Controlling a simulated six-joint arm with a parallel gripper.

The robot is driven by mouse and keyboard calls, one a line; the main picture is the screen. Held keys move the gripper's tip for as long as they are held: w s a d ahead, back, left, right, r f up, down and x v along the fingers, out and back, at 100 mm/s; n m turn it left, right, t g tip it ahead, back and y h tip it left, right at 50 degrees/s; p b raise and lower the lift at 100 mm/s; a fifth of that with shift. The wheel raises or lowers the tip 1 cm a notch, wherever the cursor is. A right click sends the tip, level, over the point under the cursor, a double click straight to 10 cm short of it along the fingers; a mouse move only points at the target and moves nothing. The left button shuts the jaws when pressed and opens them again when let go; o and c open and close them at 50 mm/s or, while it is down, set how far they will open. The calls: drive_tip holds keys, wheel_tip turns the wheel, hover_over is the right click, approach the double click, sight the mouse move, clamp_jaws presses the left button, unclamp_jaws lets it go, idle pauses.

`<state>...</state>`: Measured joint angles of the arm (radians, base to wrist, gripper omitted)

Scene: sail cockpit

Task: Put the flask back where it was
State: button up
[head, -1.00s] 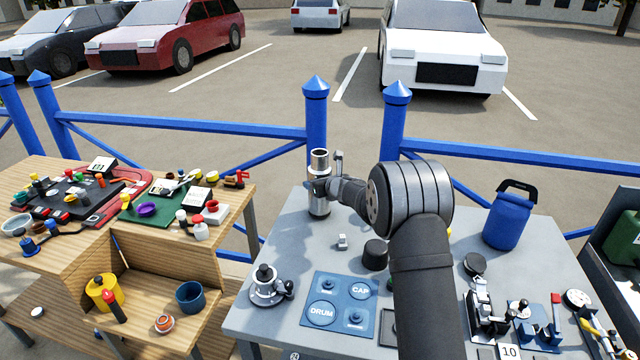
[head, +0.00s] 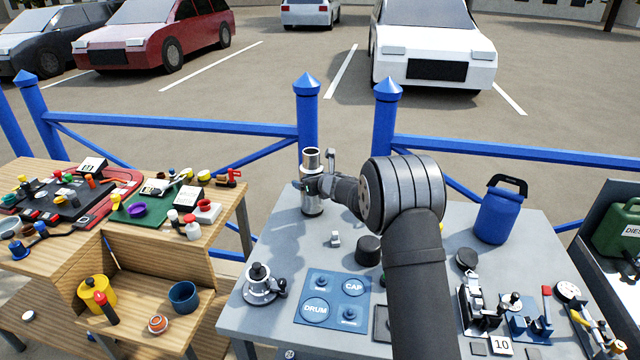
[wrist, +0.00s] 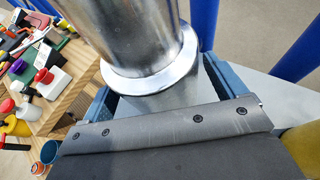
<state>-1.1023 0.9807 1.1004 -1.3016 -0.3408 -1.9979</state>
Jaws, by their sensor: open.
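The flask is a shiny silver metal cylinder (head: 311,163) with a dark open top. It appears upright at the back left of the grey table (head: 290,235). My gripper (head: 313,187) is level with its middle, its jaws around it and open. The flask's right side is partly hidden by the gripper in the head view.
A small pale block (head: 335,240) and a black cylinder (head: 368,249) stand nearer. A silver device (head: 260,284) sits front left beside a blue labelled mat (head: 333,299). A blue canister (head: 498,215) stands at the back right. Blue railings (head: 180,125) run behind.

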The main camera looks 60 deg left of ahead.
drive_tip(key=v, duration=1.1)
drive_tip(key=shift+d+r, duration=0.15)
drive_tip(key=shift+d, duration=0.1)
drive_tip(key=shift+s+a, duration=0.1)
drive_tip(key=x, duration=1.2)
